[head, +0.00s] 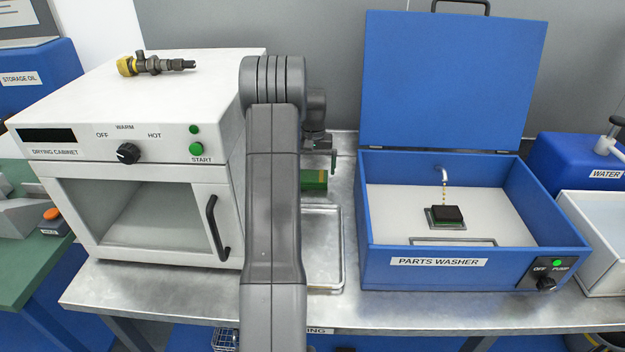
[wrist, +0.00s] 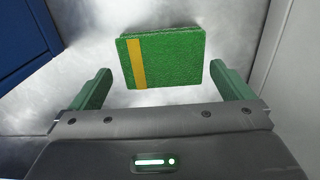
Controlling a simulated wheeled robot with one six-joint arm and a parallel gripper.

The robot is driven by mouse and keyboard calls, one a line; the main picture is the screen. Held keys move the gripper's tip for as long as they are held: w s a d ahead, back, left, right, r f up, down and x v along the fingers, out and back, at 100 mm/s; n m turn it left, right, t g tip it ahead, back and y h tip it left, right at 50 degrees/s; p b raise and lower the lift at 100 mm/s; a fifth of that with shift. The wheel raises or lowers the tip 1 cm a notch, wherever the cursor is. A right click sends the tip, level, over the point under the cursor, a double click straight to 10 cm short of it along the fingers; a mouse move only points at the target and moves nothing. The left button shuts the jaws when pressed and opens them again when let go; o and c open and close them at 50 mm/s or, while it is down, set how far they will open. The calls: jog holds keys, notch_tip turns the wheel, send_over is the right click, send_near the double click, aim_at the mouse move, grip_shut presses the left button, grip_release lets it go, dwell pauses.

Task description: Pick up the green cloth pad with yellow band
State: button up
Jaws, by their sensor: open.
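The green cloth pad with a yellow band (wrist: 172,60) lies on the metal bench in the wrist view, with its band toward the left side. My gripper (wrist: 166,88) is open, with a green finger on each side and the pad ahead of and between them, not held. In the head view a part of the green pad (head: 314,181) shows just right of my grey arm. My arm hides the rest, and the gripper is mostly hidden behind it there.
The white drying cabinet (head: 150,160) stands left of the pad, with an injector (head: 155,64) on top. The blue parts washer (head: 450,275), lid up, stands right. An empty metal tray (head: 341,262) lies in front of the pad. The gap between cabinet and washer is narrow.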

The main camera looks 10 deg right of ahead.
aim_at(312, 175)
jog(key=shift+w+a+f, duration=0.1)
jog(key=shift+a+f, duration=0.1)
jog(key=shift+f, duration=1.05)
jog(key=shift+f+p, duration=0.3)
jog(key=shift+f, duration=0.2)
jog(key=c, duration=0.7)
